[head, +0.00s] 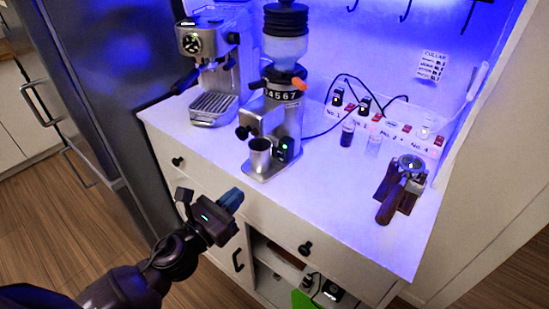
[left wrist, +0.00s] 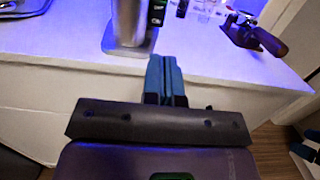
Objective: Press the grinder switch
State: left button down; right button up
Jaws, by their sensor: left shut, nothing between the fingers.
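The grinder (head: 275,110) stands on the white counter, with a dark hopper on top and a metal cup (head: 260,155) at its front. The grinder switch (head: 283,150) is a small black box with a green light on the grinder's right side, low down. In the left wrist view the switch (left wrist: 157,13) shows at the top, partly cut off by the frame. My left gripper (head: 234,197) is in front of the cabinet's front edge, below and left of the switch, apart from it. Its blue fingers are closed together (left wrist: 166,75) and empty.
An espresso machine (head: 212,65) stands left of the grinder. A power strip (head: 390,130) with red switches and cables lies behind. A portafilter on a stand (head: 402,180) is at the right. The counter (head: 330,210) is clear at front right. A fridge (head: 110,80) stands left.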

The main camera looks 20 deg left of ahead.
pick_arm(q)
jog(key=p, duration=0.2)
send_near(281, 152)
jog(key=x, duration=0.6)
jog(key=shift+w, duration=0.1)
jog(key=shift+w+d, duration=0.25)
jog(key=shift+w, duration=0.35)
